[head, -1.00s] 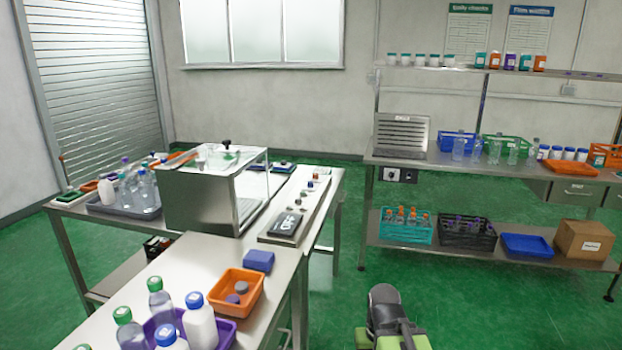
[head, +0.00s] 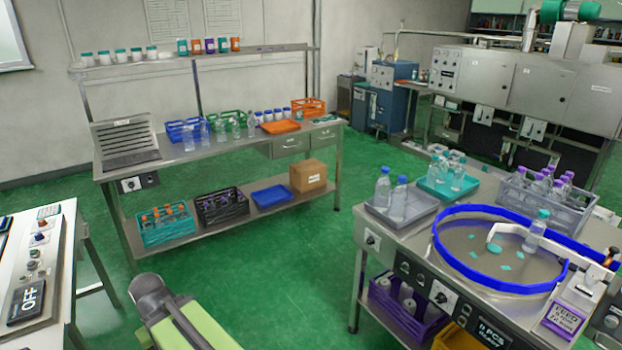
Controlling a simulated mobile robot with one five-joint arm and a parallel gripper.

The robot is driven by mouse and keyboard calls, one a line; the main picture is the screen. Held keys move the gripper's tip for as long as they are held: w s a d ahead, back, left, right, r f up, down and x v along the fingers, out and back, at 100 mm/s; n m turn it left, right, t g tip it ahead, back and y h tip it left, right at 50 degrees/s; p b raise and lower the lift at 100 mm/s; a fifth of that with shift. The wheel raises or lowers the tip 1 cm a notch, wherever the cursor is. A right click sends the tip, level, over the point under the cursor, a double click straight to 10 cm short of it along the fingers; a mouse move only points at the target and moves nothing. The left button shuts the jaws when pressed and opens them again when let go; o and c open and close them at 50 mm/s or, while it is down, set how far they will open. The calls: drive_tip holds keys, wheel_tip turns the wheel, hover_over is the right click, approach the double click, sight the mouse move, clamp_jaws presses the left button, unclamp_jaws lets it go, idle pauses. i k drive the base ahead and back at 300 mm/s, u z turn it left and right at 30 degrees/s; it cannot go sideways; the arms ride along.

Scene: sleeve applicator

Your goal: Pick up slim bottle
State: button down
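Clear bottles stand in several places, and I cannot tell which one is the slim bottle. Capless clear bottles (head: 220,130) stand on the back bench. Two blue-capped bottles (head: 383,188) stand on a grey tray (head: 424,219) at right. Teal-capped bottles (head: 457,174) stand in a teal tray (head: 432,190). Purple-capped bottles (head: 546,181) stand in a grey crate (head: 520,207). One teal-capped bottle (head: 535,232) stands on the round table with the blue rim (head: 470,281). Part of my arm shows at the bottom; my gripper's fingers are not visible.
The steel back bench (head: 180,152) also holds an orange tray (head: 281,127) and crates; its lower shelf holds a blue tray (head: 272,196) and a cardboard box (head: 308,176). A white-topped table edge (head: 60,255) is at left. Green floor (head: 270,260) lies clear between the benches.

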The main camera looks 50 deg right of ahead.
sight(535, 231)
drive_tip(key=z, duration=0.25)
drive_tip(key=k, duration=0.1)
drive_tip(key=z, duration=2.85)
